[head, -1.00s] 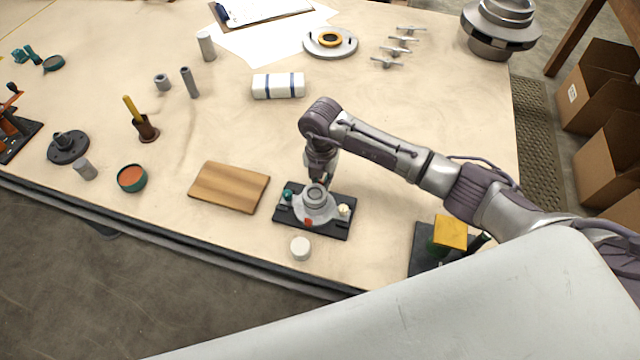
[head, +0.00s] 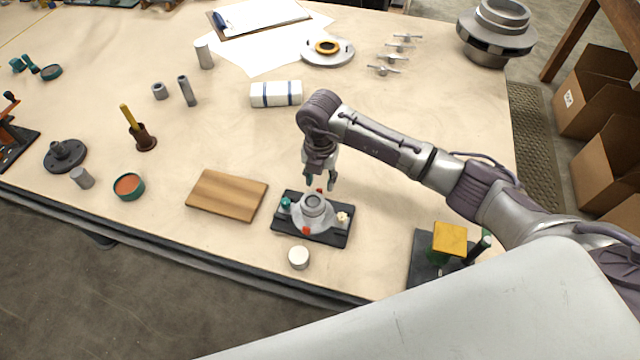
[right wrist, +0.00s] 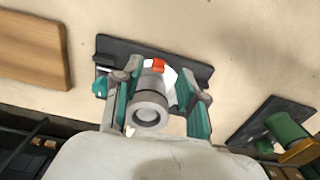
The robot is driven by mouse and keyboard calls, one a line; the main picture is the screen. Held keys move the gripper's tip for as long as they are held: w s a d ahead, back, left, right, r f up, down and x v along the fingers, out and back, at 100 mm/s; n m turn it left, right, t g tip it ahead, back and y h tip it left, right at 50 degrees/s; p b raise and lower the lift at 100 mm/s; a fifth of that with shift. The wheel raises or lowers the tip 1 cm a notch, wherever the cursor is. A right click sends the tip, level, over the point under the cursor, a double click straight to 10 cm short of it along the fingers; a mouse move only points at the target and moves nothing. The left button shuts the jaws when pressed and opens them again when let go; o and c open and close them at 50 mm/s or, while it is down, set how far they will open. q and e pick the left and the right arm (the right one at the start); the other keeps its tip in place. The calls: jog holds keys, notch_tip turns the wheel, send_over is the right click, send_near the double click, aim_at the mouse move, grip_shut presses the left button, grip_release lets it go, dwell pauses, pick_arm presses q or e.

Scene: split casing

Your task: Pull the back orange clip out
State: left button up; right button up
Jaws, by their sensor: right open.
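The grey casing (head: 313,207) stands on a dark base plate (head: 340,237). The back orange clip (head: 320,190) shows as a small bit behind the casing, and an orange clip also shows beyond the bore in the right wrist view (right wrist: 158,65). A front orange clip (head: 306,231) sits on the near side. My right gripper (head: 321,184) is open just above and behind the casing, fingers pointing down, holding nothing. In the right wrist view its teal-padded fingers (right wrist: 157,103) flank the casing. I cannot tell how far the back clip is seated. My left gripper is not in view.
A teal knob (head: 285,203) and a cream knob (head: 343,217) stand on the plate. A white cap (head: 298,257) lies in front, a wooden board (head: 228,194) to the left. A yellow block (head: 450,238) stands on a dark stand at right.

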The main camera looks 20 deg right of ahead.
notch_tip(320, 180, up, 9)
jog(key=shift+f, duration=0.2)
dwell(0.6)
